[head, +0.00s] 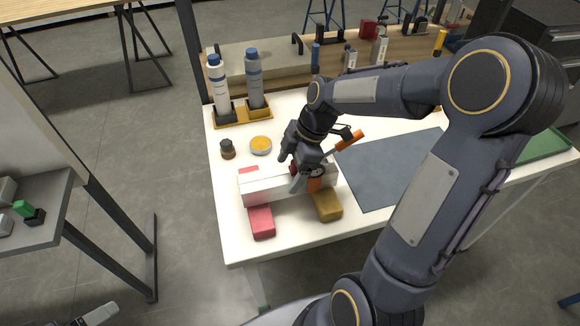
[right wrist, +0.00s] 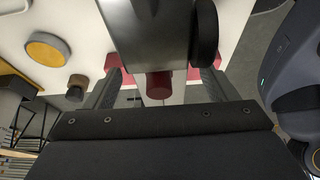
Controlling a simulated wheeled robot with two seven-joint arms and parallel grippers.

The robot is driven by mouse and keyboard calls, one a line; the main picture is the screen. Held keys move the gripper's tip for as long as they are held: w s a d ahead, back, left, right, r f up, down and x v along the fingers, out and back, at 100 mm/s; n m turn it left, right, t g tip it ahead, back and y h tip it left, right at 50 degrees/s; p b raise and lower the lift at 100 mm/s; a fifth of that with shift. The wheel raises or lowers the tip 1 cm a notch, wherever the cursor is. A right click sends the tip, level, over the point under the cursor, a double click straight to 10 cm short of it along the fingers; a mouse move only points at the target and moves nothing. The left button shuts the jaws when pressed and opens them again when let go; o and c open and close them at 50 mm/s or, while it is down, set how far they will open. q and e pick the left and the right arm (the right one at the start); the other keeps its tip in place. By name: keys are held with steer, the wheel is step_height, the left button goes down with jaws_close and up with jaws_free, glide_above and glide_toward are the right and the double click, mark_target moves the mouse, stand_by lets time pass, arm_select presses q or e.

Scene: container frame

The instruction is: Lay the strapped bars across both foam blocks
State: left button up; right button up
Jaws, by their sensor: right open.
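Contact underneath is hidden. My right gripper (head: 299,172) is open just above the bars' right half. In the right wrist view, a red rounded piece (right wrist: 158,86) shows between its spread fingers. A small part of what seems my left gripper (head: 98,315) shows at the bottom left.
A yellow-topped round tin (head: 261,144) and a small brown jar (head: 228,149) stand behind the bars. Two bottles (head: 254,80) stand in a yellow holder further back. A grey mat (head: 385,165) lies to the right. A grey shelf (head: 30,215) is at the far left.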

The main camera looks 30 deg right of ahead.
steer(key=shift+r, duration=0.1)
steer(key=shift+r+p, duration=0.35)
steer(key=shift+p, duration=0.1)
steer(key=shift+r+p, duration=0.55)
steer(key=shift+p, duration=0.05)
steer(key=v, duration=1.1)
steer(key=s+a+f+m+t, duration=0.1)
steer(key=s+a+m, duration=0.3)
steer(key=s+m, duration=0.4)
steer(key=s+a+f+m+t, duration=0.2)
steer(key=s+a+m+t, duration=0.1)
steer(key=s+m, duration=0.5)
steer(key=shift+a+f+m+t+h+b, duration=0.3)
steer(key=shift+a+m, duration=0.3)
steer(key=shift+a, duration=0.05)
